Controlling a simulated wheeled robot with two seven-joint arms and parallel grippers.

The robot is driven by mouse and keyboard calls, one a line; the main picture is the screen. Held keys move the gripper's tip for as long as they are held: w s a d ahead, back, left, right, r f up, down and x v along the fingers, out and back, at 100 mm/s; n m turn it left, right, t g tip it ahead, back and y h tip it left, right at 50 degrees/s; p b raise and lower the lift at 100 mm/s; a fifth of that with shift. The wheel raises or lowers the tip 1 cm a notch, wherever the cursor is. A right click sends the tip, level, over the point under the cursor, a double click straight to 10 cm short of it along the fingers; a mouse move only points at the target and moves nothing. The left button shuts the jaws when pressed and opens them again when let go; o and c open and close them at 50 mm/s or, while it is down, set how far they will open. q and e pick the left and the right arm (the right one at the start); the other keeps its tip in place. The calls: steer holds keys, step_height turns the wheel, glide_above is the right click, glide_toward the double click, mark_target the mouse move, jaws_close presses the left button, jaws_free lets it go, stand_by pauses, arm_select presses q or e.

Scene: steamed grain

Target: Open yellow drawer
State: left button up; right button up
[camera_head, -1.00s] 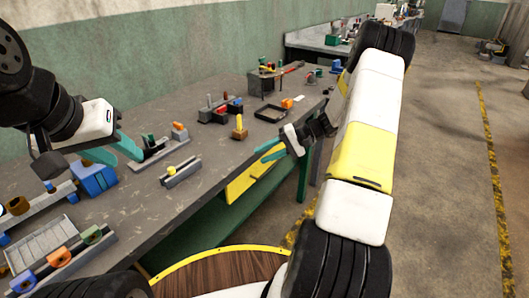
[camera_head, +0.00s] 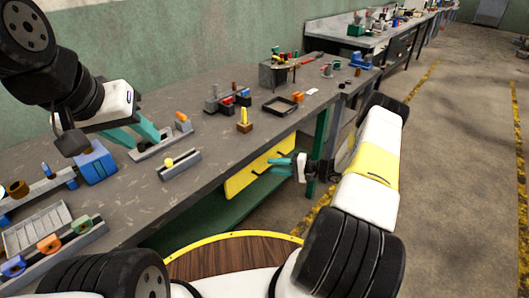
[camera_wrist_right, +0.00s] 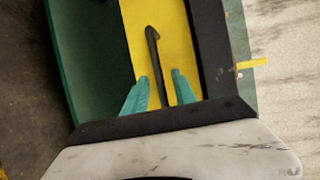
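The yellow drawer (camera_head: 245,178) is under the workbench's front edge and looks shut. In the right wrist view its yellow front (camera_wrist_right: 183,35) carries a long dark handle (camera_wrist_right: 153,48) with a hooked end. My right gripper (camera_head: 273,167) is at the drawer front. Its teal fingers (camera_wrist_right: 160,76) are open, one on each side of the handle in the right wrist view; I cannot tell whether they touch it. My left gripper (camera_head: 146,142) is open and empty above the bench top, away from the drawer.
A round wooden surface with a yellow rim (camera_head: 225,258) is at the bottom. The floor at right is clear.

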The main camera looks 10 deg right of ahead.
steer(key=shift+w+a+f, duration=0.1)
steer(key=shift+w+a, duration=0.2)
steer(key=shift+a, duration=0.3)
jaws_close()
stand_by(1.1)
